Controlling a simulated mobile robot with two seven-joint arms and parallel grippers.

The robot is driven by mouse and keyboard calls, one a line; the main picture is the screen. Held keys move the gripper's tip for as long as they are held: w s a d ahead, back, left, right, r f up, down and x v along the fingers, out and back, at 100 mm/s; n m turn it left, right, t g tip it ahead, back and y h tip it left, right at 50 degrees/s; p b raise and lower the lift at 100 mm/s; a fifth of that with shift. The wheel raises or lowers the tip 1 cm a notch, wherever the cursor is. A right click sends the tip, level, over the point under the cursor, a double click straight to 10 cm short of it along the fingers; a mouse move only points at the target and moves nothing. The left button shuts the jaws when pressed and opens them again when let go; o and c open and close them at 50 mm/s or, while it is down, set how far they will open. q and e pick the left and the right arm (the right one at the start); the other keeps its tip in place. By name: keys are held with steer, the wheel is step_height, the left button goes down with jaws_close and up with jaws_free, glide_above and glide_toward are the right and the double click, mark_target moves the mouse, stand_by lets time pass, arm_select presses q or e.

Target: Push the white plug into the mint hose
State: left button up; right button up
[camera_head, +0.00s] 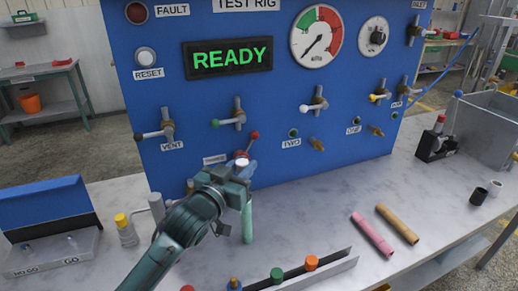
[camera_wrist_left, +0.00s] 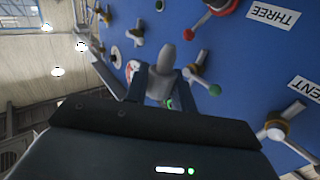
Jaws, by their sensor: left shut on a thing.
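My left gripper (camera_head: 243,168) is shut in front of the blue panel, with a small white piece, which looks like the white plug (camera_head: 242,162), at its fingertips. In the left wrist view a shaded, greyish tapered piece (camera_wrist_left: 165,58) sits between the fingers (camera_wrist_left: 163,82); it looks like the same plug. The mint hose (camera_head: 247,222) is upright just below the gripper, its lower end near the bench top. Its upper end is hidden by the gripper, so I cannot tell whether plug and hose touch. My right gripper is not in view.
The blue panel (camera_head: 275,95) with valve handles and brass ports stands close behind. A rack (camera_head: 310,272) with several coloured plugs lies in front. A pink hose (camera_head: 372,235) and a tan hose (camera_head: 397,224) lie at right. A yellow-capped bottle (camera_head: 125,232) stands left.

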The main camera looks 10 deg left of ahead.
arm_select(q)
steer(key=shift+w+d, duration=0.1)
steer(key=shift+w, duration=0.4)
steer(key=shift+s+r, duration=0.1)
steer(key=shift+s, duration=0.15)
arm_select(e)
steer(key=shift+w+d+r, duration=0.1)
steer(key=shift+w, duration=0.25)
arm_select(q)
steer(key=shift+r+p, duration=0.1)
steer(key=shift+p, duration=0.2)
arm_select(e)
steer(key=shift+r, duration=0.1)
arm_select(q)
steer(key=shift+f+b, duration=0.35)
steer(key=shift+f, duration=0.15)
step_height(320, 180, down, 4)
steer(key=shift+r+b, duration=0.1)
steer(key=shift+b, duration=1.15)
steer(key=shift+w+f+b, duration=0.1)
steer(key=shift+f+b, duration=0.2)
steer(key=shift+f, duration=0.3)
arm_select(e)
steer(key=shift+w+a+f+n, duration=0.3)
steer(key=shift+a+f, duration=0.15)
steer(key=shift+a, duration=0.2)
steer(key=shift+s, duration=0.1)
